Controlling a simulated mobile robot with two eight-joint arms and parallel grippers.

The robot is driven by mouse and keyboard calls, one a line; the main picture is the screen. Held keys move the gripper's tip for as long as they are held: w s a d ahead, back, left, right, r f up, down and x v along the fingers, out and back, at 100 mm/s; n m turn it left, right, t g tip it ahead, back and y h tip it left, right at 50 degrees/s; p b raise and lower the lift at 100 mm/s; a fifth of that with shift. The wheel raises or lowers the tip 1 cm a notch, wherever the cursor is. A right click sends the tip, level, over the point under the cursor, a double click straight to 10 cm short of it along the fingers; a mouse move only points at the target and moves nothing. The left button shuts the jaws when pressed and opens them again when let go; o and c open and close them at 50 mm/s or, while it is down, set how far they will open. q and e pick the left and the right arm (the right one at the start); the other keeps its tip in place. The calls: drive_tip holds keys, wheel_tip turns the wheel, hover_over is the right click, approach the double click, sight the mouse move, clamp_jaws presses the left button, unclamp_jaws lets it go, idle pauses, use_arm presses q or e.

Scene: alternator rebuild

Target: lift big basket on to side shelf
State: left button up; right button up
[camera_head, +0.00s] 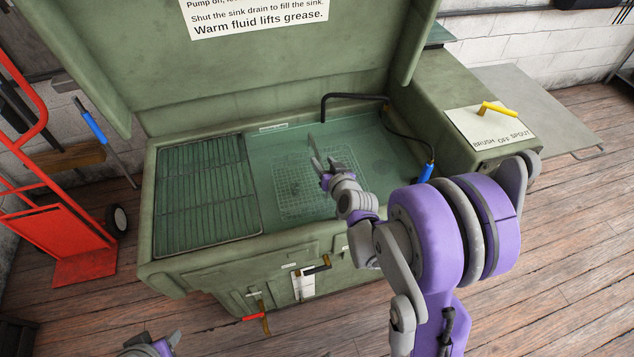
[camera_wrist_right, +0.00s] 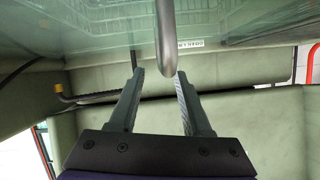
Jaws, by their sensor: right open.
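The big basket (camera_head: 292,190) is a pale wire-mesh basket in the right part of the green sink, seen through greenish fluid. My right gripper (camera_head: 321,160) is over it, pointing toward the back of the sink. In the right wrist view its fingers (camera_wrist_right: 158,85) are apart. A rounded grey bar (camera_wrist_right: 167,30) hangs near the gap between them; I cannot tell what it belongs to. The side shelf (camera_head: 545,100) is a flat grey plate beyond the washer's right side. My left gripper (camera_head: 150,346) shows only partly at the bottom left, its jaws unclear.
A slatted rack (camera_head: 205,190) covers the sink's left part. A black spout (camera_head: 350,96) and a blue-handled brush (camera_head: 427,172) on a hose are near the basket. A yellow-handled valve panel (camera_head: 490,122) lies between sink and shelf. The raised lid (camera_head: 250,65) stands behind.

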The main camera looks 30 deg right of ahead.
sight(318, 155)
drive_tip(key=x, duration=0.5)
drive_tip(key=shift+a+r, duration=0.15)
clamp_jaws()
drive_tip(key=shift+r, duration=0.1)
idle(1.1)
